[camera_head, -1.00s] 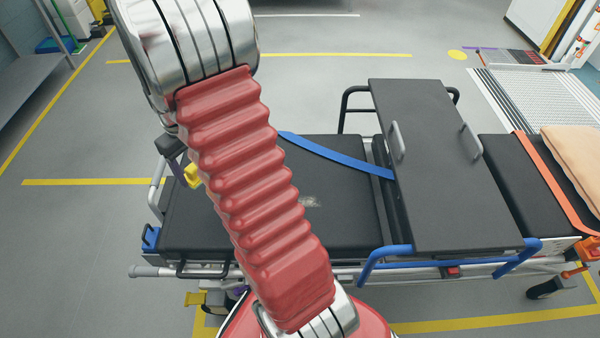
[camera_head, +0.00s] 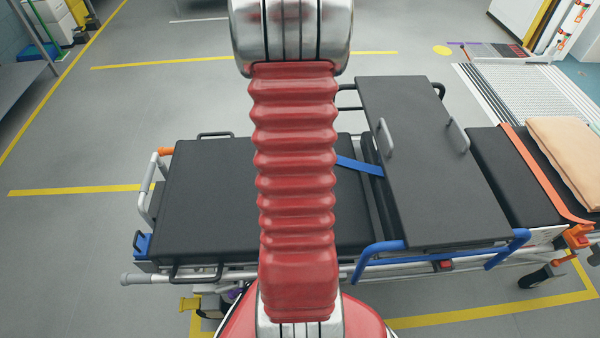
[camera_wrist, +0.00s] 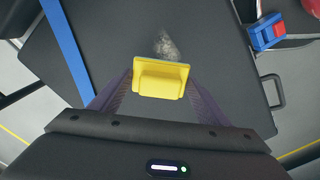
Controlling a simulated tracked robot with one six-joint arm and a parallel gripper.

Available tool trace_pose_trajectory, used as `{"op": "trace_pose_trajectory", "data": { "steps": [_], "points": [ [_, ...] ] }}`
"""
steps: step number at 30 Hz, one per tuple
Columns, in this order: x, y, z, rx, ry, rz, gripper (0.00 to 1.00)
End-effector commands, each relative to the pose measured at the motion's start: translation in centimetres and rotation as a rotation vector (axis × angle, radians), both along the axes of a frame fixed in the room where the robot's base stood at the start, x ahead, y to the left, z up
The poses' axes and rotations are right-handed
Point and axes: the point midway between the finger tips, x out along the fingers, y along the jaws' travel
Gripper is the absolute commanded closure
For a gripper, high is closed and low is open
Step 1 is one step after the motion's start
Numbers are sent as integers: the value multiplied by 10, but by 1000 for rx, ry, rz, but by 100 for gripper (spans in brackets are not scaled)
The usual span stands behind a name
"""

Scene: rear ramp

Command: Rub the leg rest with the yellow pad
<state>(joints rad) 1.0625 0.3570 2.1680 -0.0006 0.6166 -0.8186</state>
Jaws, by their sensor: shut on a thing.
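The leg rest (camera_head: 200,200) is the flat black cushion at the left end of the stretcher. It also fills most of the wrist view (camera_wrist: 105,35). A pale grey smudge (camera_wrist: 167,46) lies on it just beyond the pad; my arm hides it in the head view. My gripper (camera_wrist: 160,86) is shut on the yellow pad (camera_wrist: 160,78), over the leg rest. I cannot tell whether the pad touches the surface. My gripper and the pad are hidden behind my red arm in the head view.
A blue strap (camera_head: 358,166) crosses beside the leg rest. A raised black board (camera_head: 425,165) with grey handles stands to its right, and an orange-beige blanket (camera_head: 565,150) lies at the far right. Blue rails (camera_head: 440,252) run along the near side.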

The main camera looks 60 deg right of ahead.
Motion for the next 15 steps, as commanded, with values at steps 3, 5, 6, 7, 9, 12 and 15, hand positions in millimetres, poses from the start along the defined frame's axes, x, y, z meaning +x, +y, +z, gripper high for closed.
{"op": "trace_pose_trajectory", "data": {
  "steps": [3, 5, 6, 7, 9, 12, 15],
  "points": [
    [-16, -4, -3, 1, 0, -10, 51],
    [-20, -4, -3, 0, 0, -11, 51],
    [-21, -5, -3, 0, 0, -10, 51],
    [-21, -5, -3, 0, 0, -10, 51],
    [-21, -5, -3, 0, 0, -10, 51],
    [-21, -5, -3, 0, 0, -10, 51],
    [-21, -5, -4, 0, 0, -10, 51]
  ]
}}
